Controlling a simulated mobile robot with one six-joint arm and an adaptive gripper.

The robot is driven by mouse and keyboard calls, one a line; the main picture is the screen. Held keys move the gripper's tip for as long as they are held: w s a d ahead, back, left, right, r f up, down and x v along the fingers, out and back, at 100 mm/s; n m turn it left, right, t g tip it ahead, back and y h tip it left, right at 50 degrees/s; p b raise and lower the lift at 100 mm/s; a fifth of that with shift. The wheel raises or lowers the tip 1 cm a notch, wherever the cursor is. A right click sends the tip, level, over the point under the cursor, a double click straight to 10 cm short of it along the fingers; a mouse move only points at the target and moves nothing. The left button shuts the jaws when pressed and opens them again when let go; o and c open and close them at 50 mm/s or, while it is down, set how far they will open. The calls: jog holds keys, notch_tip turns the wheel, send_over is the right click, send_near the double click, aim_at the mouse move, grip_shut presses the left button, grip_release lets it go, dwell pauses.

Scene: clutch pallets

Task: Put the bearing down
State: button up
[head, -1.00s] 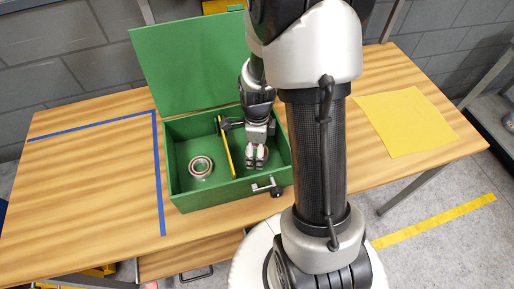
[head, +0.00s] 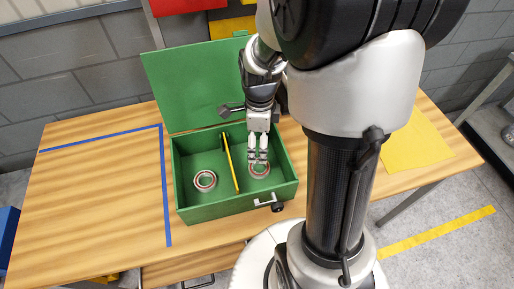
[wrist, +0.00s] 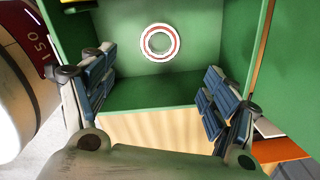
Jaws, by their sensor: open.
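The green box (head: 240,211) stands open on the wooden table, split by a yellow divider (head: 230,162). One bearing, a silver ring with a red band (head: 260,173), lies flat in the right compartment. It also shows in the wrist view as a bearing (wrist: 148,46) on the green floor, clear of the fingers. A second bearing (head: 205,180) lies in the left compartment. My gripper (head: 258,157) points down over the right compartment, above the bearing there. Its fingers (wrist: 156,85) are spread apart with nothing between them.
The green lid (head: 195,85) stands raised behind the box. A silver latch with a black knob (head: 270,202) sticks out at the front right. Blue tape (head: 165,190) marks off clear table at left. A yellow sheet (head: 415,145) lies at right.

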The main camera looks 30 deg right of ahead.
jog(key=s+a+r+n+t, duration=0.2)
jog(key=s+a+r+n, duration=0.3)
jog(key=r+n, duration=0.3)
jog(key=s+a+r+n+t, duration=0.2)
jog(key=s+a+r+n, duration=0.3)
jog(key=n, duration=1.2)
jog(key=s+r, duration=0.3)
jog(key=shift+s+a+r+t, duration=0.3)
jog(key=shift+a+r, duration=0.05)
